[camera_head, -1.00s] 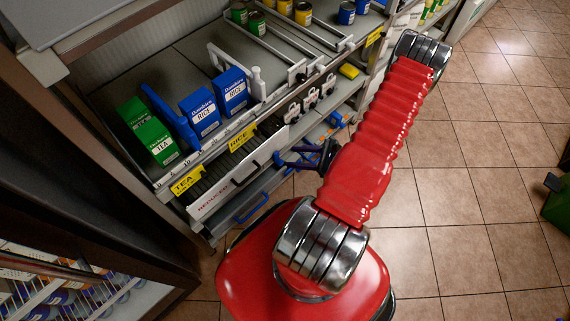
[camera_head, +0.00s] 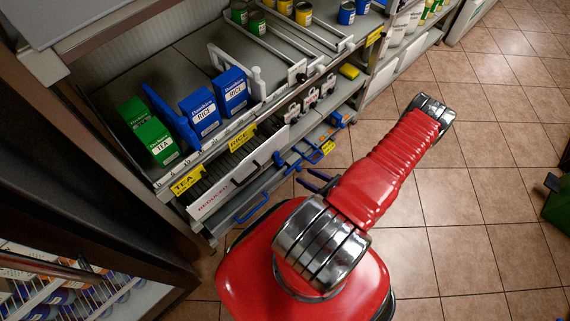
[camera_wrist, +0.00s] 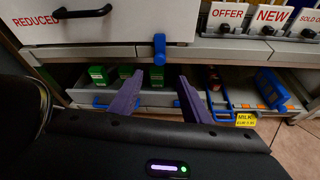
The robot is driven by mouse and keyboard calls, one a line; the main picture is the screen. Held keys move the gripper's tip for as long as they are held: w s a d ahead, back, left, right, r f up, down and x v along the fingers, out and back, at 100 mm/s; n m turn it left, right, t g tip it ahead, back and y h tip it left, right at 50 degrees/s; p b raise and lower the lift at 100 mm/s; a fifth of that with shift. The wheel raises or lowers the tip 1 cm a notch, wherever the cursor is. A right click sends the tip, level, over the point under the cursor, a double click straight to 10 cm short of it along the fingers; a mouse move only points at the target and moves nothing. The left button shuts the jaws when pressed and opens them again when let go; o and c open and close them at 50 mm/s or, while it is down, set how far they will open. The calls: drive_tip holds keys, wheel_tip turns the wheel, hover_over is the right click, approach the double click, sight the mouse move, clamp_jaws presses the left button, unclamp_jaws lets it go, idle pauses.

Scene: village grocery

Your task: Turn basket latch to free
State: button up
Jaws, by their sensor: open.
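A blue latch-like tab (camera_wrist: 159,47) hangs at the middle of the grey shelf edge in the wrist view. I cannot tell for sure that it is the basket latch. My gripper (camera_wrist: 158,92) is open and empty, its two purple fingers pointing toward the lower shelf, one on each side of the tab's line and below it. They are apart from the tab. In the head view my gripper (camera_head: 316,182) shows beside the lower shelf front, partly hidden by my red arm. Blue parts (camera_head: 291,160) show on that front; which is the tab is unclear.
A white drawer marked REDUCED (camera_wrist: 105,25) is above left.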

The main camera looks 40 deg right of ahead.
sight(282, 163)
drive_tip(key=shift+w, duration=0.1)
drive_tip(key=shift+x, duration=6.8)
drive_tip(key=shift+f, duration=0.1)
drive_tip(key=shift+c, duration=0.4)
drive_tip(key=c, duration=0.9)
drive_tip(key=shift+d, duration=0.1)
drive_tip(key=shift+c, duration=0.3)
